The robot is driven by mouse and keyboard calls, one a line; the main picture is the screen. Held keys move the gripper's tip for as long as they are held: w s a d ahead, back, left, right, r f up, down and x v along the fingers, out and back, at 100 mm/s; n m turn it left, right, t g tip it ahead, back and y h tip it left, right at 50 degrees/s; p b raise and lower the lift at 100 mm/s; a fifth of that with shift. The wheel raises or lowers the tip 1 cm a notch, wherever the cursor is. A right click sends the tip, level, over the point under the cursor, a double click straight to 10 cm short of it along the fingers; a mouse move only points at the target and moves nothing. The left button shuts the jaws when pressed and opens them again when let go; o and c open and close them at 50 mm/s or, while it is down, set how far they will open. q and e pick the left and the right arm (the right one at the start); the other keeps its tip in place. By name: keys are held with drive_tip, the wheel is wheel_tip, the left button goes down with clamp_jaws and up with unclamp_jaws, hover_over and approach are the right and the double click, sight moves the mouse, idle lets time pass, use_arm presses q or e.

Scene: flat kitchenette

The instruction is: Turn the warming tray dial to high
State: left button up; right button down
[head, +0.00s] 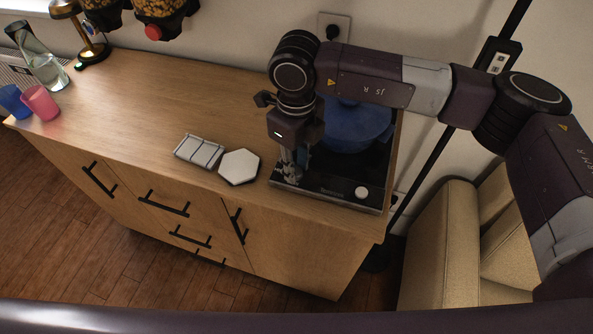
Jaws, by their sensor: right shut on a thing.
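The black warming tray (325,188) sits at the right end of the wooden counter, with a blue lidded pot (352,128) on it. My right gripper (289,176) points down at the left end of the tray's front panel. It is shut on the dial there, which its fingers mostly hide, so I cannot read the setting. A round white knob (361,192) shows at the right end of the same panel, apart from the gripper. My left gripper is not in view.
A white hexagonal coaster (239,167) and a slatted soap-dish-like rack (199,151) lie left of the tray. Pink (41,103) and blue (13,101) cups and a glass carafe (42,66) stand far left. The counter's middle is clear. A beige armchair (450,245) is at right.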

drive_tip(key=shift+m+b, duration=0.4)
drive_tip(key=shift+m, duration=0.2)
drive_tip(key=c, duration=1.7)
unclamp_jaws()
drive_tip(key=shift+o, duration=0.2)
wheel_tip(320, 180, up, 12)
